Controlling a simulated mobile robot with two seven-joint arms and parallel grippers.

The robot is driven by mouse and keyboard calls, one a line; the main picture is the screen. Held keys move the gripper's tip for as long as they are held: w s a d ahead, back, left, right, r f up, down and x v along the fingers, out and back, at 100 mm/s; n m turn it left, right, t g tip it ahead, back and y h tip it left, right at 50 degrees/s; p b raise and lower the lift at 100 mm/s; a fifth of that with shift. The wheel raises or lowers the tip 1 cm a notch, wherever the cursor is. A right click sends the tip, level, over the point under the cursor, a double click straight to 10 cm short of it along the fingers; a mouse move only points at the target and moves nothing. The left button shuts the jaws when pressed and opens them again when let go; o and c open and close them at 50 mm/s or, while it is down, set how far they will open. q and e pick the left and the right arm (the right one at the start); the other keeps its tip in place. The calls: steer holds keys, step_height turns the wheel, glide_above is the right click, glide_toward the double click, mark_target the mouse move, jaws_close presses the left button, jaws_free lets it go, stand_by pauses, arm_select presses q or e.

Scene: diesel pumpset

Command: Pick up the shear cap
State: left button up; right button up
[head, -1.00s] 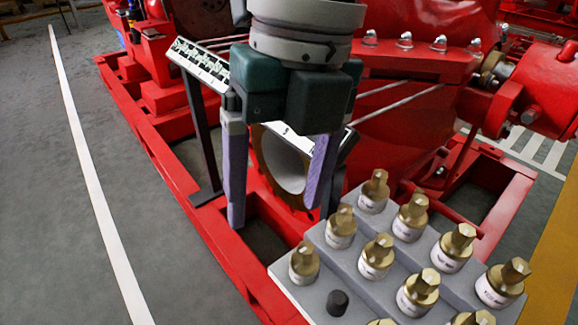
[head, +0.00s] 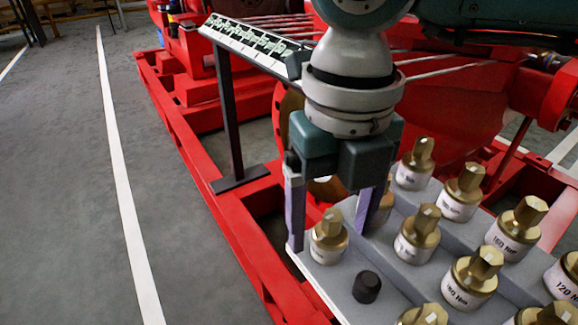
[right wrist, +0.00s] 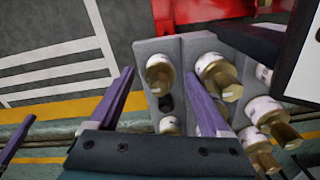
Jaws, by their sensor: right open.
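Several brass caps with hexagonal tops and white torque labels stand upright on a grey stepped tray (head: 395,285); which one is the shear cap I cannot tell. My right gripper (head: 328,228) is open and points down at the tray's left end. In the head view its fingers are at either side of the leftmost brass cap (head: 328,240), without visible grip; another cap is partly hidden behind the right finger. In the right wrist view a brass cap (right wrist: 160,72) shows between the fingertips. A purple finger-like part (right wrist: 12,140) shows at the left edge there, possibly my left gripper.
A small black stub (head: 367,286) stands on the tray, among the caps. A slanted label panel (head: 250,45) on a dark post rises beyond the gripper. The red pumpset base (head: 215,190) runs behind. Grey floor at left is clear.

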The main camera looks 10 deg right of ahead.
steer(key=shift+r, duration=0.1)
jaws_close()
stand_by(0.6)
